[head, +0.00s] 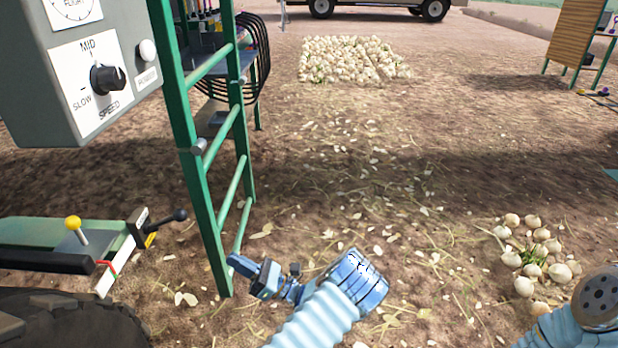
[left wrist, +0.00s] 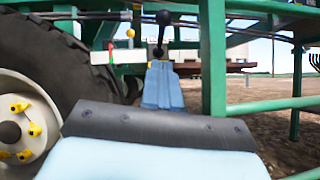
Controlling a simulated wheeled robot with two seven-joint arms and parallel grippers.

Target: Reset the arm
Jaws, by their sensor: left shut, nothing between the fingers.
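My left gripper (head: 236,263) is at the lower middle of the head view, beside the foot of the green ladder frame (head: 205,200). Its blue fingers are together and hold nothing. In the left wrist view the shut gripper (left wrist: 162,75) points toward a lever with a black knob (left wrist: 163,17), which shows beyond the fingertips. In the head view that black-knobbed lever (head: 180,215) stands to the left of the gripper, apart from it. Part of my right arm shows at the lower right edge of the head view; its gripper is out of view.
A grey control box with a speed dial (head: 106,79) hangs at the upper left. A yellow-knobbed lever (head: 73,223) and a large tyre (head: 70,318) are at the lower left. Onion piles lie at the lower right (head: 537,255) and farther back (head: 352,60). The middle ground is open.

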